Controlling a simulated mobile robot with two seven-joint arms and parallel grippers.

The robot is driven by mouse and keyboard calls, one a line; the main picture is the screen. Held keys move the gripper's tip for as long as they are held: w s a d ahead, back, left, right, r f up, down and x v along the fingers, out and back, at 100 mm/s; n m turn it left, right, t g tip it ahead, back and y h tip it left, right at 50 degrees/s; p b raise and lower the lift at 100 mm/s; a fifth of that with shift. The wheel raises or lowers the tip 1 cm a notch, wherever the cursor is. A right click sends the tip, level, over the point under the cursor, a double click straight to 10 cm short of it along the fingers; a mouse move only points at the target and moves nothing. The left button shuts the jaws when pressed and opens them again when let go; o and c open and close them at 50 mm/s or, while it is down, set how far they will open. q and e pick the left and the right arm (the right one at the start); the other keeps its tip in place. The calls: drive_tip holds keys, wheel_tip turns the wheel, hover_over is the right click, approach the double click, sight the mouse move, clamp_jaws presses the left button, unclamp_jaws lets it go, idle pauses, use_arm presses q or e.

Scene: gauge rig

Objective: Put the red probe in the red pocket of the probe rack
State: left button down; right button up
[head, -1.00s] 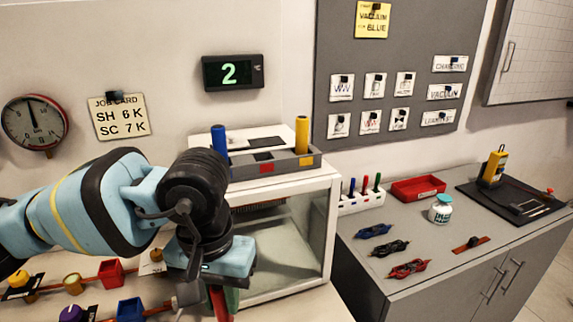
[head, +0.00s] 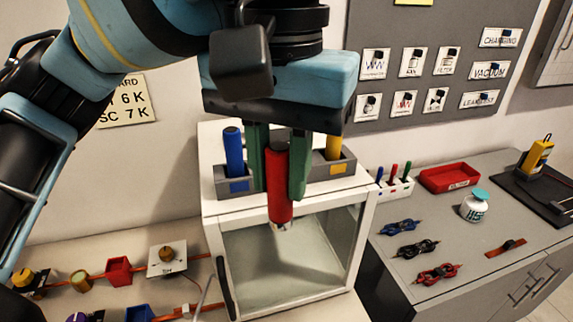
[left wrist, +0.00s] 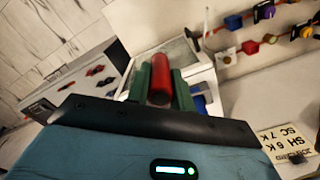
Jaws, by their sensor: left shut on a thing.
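My left gripper (head: 277,190) has its green fingers shut on the red probe (head: 279,205), which hangs nearly upright with its metal tip down. The probe also shows between the fingers in the left wrist view (left wrist: 160,82). The grey probe rack (head: 312,173) stands on the white glass-fronted cabinet. Its left pocket has a blue mark and holds a blue probe (head: 233,150); its right pocket has a yellow mark and holds a yellow probe (head: 334,147). The gripper and red probe appear in front of the rack and hide its middle, with the red pocket. My right gripper is not in view.
The white cabinet (head: 361,225) has a glass front. The grey side bench (head: 440,235) at the right carries a red tray (head: 450,178), a white jar (head: 474,206) and several coloured leads. Several knobs and blocks stand at the lower left.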

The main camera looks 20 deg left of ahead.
use_arm(q)
drive_tip(key=shift+w, duration=0.3)
drive_tip(key=w+a+f, duration=0.1)
drive_tip(key=w, duration=0.4)
drive_tip(key=w+a+f, duration=0.1)
drive_tip(key=w+f, duration=0.1)
drive_tip(key=w, duration=0.2)
drive_tip(key=w+a+f, duration=0.2)
drive_tip(key=w, duration=0.3)
drive_tip(key=shift+w+a+p, duration=0.1)
drive_tip(key=shift+w+p, duration=0.2)
drive_tip(key=shift+w, duration=0.05)
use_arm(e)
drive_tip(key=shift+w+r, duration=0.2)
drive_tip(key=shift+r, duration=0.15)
